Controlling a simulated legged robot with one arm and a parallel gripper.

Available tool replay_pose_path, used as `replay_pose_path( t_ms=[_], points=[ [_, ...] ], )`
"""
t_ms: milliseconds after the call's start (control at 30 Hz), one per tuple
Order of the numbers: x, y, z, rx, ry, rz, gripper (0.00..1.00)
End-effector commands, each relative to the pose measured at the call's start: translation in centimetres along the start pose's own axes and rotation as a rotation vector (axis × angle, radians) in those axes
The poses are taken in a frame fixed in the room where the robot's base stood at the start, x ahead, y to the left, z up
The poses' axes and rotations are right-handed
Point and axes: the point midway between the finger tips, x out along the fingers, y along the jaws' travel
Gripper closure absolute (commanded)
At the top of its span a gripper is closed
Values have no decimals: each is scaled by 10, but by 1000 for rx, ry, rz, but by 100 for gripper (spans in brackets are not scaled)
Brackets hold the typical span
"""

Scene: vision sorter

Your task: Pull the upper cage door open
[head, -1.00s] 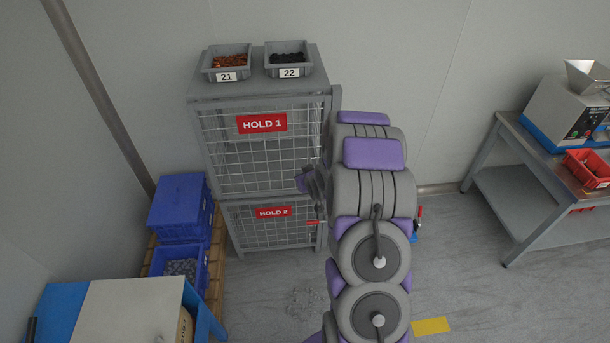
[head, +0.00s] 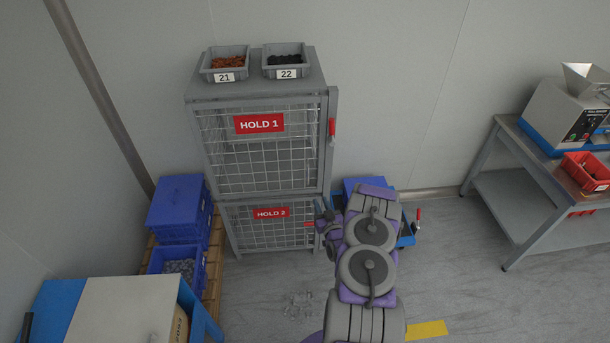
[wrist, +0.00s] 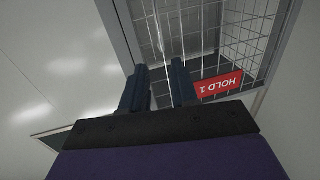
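The upper cage door (head: 262,165) is grey wire mesh with a red HOLD 1 sign (head: 259,123). It looks shut or nearly so; I cannot tell if it stands slightly ajar. Its red handle (head: 332,127) points up and down at the right edge. My gripper (head: 322,212) is low at the cage's right side, near the lower door and well below the upper handle. In the wrist view, my gripper (wrist: 157,76) has its two dark fingers apart with nothing visible between them.
The lower HOLD 2 door (head: 270,232) has a red handle beside my gripper. Bins 21 (head: 224,77) and 22 (head: 288,73) stand on top of the cage. Blue crates (head: 178,210) stand left. A bench (head: 535,195) is at right.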

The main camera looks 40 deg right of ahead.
Motion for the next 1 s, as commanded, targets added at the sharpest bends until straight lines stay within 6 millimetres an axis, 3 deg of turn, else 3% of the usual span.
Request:
replay_pose_path(
  t_ms=[167,600,1000],
  points=[
    [17,0,1,-4,4,-3,71],
    [97,0,1,-4,5,-2,71],
    [154,0,0,-2,5,-2,71]
  ],
)
